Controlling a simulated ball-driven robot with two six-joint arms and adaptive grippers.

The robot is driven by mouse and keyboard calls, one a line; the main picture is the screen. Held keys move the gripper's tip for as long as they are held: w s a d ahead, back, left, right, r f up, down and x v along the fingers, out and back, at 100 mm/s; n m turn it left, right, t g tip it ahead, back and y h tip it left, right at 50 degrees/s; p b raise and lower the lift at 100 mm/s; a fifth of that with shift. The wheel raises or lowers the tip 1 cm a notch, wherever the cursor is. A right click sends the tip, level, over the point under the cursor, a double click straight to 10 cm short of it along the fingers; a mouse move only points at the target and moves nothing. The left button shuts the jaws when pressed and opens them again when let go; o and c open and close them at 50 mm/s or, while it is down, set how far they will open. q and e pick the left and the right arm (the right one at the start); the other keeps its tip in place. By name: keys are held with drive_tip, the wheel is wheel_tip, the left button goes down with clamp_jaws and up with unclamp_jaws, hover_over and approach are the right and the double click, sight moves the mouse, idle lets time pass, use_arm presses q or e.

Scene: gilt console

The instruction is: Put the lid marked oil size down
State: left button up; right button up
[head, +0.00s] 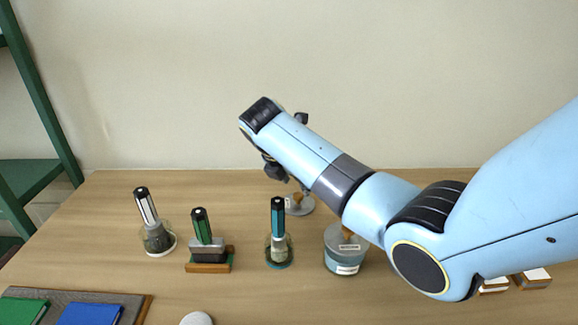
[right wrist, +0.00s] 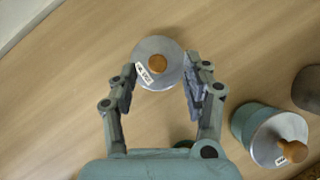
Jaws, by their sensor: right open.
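A round grey lid (right wrist: 158,63) with an orange-brown knob and a small white label lies knob up on the wooden table; the label is too small to read surely. In the head view this lid (head: 304,208) is partly hidden behind my right arm. My right gripper (right wrist: 160,84) is open, with its fingers on either side of the lid's near edge and no clear grip on it. In the head view the right gripper (head: 274,168) is above the table at the back. My left gripper is in neither view.
A blue-grey jar (head: 341,263) with a knobbed, labelled lid stands right of the loose lid; the wrist view shows it too (right wrist: 256,122). Green (head: 22,310) and blue books (head: 90,314) lie front left.

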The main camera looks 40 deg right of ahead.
drive_tip(key=v, duration=0.8)
drive_tip(key=shift+a+r, duration=0.15)
drive_tip(key=shift+r, duration=0.2)
